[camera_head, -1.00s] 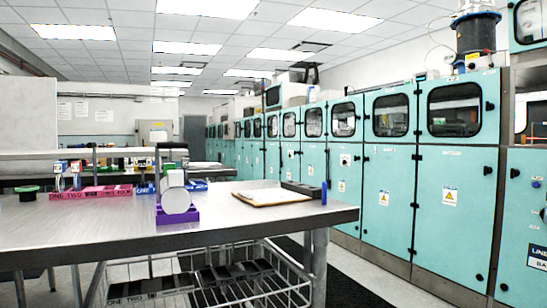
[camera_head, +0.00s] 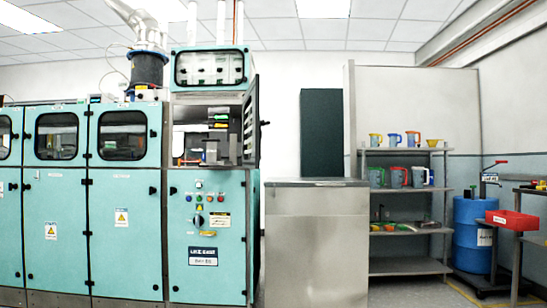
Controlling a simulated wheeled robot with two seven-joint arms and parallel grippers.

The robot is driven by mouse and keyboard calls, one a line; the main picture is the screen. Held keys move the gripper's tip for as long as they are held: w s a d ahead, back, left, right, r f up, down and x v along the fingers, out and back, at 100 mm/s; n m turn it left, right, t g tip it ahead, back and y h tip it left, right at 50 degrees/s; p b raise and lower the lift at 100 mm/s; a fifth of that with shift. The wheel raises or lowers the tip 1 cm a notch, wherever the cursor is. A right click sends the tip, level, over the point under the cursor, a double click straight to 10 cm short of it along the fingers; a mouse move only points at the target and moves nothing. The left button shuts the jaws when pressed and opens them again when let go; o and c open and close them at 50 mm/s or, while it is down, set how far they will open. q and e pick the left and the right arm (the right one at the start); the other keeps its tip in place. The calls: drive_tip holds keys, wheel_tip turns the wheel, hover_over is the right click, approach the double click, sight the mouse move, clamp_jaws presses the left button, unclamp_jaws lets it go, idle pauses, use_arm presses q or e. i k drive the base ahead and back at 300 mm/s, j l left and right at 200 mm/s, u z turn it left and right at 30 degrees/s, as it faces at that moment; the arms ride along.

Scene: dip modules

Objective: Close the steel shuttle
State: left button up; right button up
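Neither of my grippers is in view. A teal cabinet (camera_head: 207,235) stands left of the middle. Its upper compartment (camera_head: 190,112) is open, with several small coloured items inside. A dark-framed door (camera_head: 251,125) stands swung outward on that compartment's right side. A plain steel box-like unit (camera_head: 316,245) with a flat, darker top stands just right of the cabinet. I cannot tell for certain which of these is the steel shuttle.
More teal cabinets (camera_head: 52,215) with shut windowed doors line the left. A steel shelf (camera_head: 408,266) holds coloured jugs (camera_head: 395,176). A blue drum (camera_head: 472,235) and a red bin (camera_head: 510,220) are at the right. Floor shows at the lower right.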

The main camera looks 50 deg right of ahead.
sight(211, 144)
drive_tip(key=i+l+z, duration=0.25)
drive_tip(key=z, duration=0.15)
drive_tip(key=i+l+z, duration=0.25)
drive_tip(key=z, duration=0.15)
drive_tip(key=i+l+z, duration=0.1)
drive_tip(key=i+z, duration=0.25)
drive_tip(key=k, duration=0.05)
